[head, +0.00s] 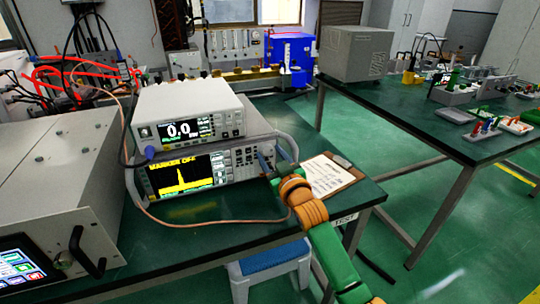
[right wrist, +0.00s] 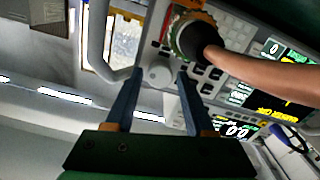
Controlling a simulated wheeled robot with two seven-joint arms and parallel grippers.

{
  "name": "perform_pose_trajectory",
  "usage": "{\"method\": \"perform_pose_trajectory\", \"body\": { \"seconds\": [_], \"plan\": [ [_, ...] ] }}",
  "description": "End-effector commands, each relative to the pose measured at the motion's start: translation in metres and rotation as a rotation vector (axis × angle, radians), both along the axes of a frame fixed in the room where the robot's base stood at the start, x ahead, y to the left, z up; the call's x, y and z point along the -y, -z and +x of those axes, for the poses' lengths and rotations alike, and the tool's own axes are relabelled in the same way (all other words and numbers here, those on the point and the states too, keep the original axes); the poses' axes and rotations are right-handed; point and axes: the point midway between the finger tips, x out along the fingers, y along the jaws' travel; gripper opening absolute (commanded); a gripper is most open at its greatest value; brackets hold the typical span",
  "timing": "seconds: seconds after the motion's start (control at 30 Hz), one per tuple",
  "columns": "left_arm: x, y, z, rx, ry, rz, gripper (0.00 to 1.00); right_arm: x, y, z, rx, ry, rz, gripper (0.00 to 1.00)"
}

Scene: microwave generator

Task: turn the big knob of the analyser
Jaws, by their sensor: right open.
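The analyser (head: 232,174) is the lower grey instrument on the green table, with a yellow trace and "MARKER OFF" on its screen (head: 187,174). In the right wrist view its big knob (right wrist: 158,75) is a pale round disc on the panel. My right gripper (head: 268,168) is at the right end of the analyser's front. In the right wrist view the open gripper (right wrist: 157,80) has one blue finger on each side of the knob. I cannot tell whether they touch it. In the head view I cannot make out the knob near the gripper. My left gripper is not in view.
A cable connector (right wrist: 190,36) with a thick tan cable sits close to the knob. A white instrument (head: 188,118) rests on the analyser. A clipboard (head: 328,176) lies to the right, and a grey box (head: 60,185) stands to the left.

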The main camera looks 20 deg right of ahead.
Motion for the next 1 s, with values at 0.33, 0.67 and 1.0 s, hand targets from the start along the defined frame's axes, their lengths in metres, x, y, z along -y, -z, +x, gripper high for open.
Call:
{"method": "perform_pose_trajectory", "body": {
  "seconds": [0.33, 0.67, 1.0],
  "plan": [
    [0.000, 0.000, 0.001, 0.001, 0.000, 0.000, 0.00, 0.000, 0.000, 0.005, 0.000, 0.000, 0.000, 0.54],
    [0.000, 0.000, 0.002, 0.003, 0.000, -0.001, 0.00, 0.000, 0.000, 0.005, 0.000, 0.000, 0.001, 0.00],
    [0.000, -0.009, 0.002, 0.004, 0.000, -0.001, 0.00, 0.000, -0.002, 0.005, -0.002, 0.001, 0.107, 0.00]
  ]
}}
